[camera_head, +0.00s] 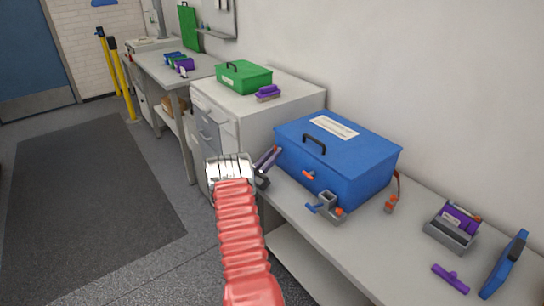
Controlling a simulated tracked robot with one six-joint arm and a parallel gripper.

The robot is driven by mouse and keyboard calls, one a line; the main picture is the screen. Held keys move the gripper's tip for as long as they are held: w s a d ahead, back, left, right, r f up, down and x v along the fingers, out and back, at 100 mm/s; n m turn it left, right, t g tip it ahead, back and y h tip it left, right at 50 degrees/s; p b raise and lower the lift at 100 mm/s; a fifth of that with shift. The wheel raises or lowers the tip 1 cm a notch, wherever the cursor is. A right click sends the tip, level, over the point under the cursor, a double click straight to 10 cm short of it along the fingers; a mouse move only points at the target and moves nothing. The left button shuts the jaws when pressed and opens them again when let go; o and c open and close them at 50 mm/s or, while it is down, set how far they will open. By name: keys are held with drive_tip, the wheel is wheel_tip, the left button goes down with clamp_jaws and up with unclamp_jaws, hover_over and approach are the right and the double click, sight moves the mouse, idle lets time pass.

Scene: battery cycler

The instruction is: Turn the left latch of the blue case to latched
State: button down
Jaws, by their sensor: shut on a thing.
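The blue case (350,158) stands closed on the grey bench, with a dark handle and a white label on its lid. My gripper (273,156) is at the case's left front corner, seen small and from behind. Its jaws are shut, with a small orange-red part at their tips that appears to be the left latch (276,149). The latch's exact angle is largely hidden by the jaws. Another orange latch-like part (308,174) shows on the front face, farther right.
A grey fixture (328,201) with blue and orange parts stands in front of the case. An orange part (391,203) is to its right. A grey holder (450,235) with a purple block, a purple piece (451,278) and a blue tool (505,263) lie farther right.

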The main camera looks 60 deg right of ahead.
drive_tip(key=shift+w, duration=0.5)
drive_tip(key=c, duration=1.9)
unclamp_jaws()
drive_tip(key=shift+f, duration=0.1)
drive_tip(key=shift+c, duration=0.2)
drive_tip(key=shift+o, duration=0.6)
drive_tip(key=shift+s, duration=0.1)
drive_tip(key=v, duration=1.4)
drive_tip(key=shift+d, duration=0.1)
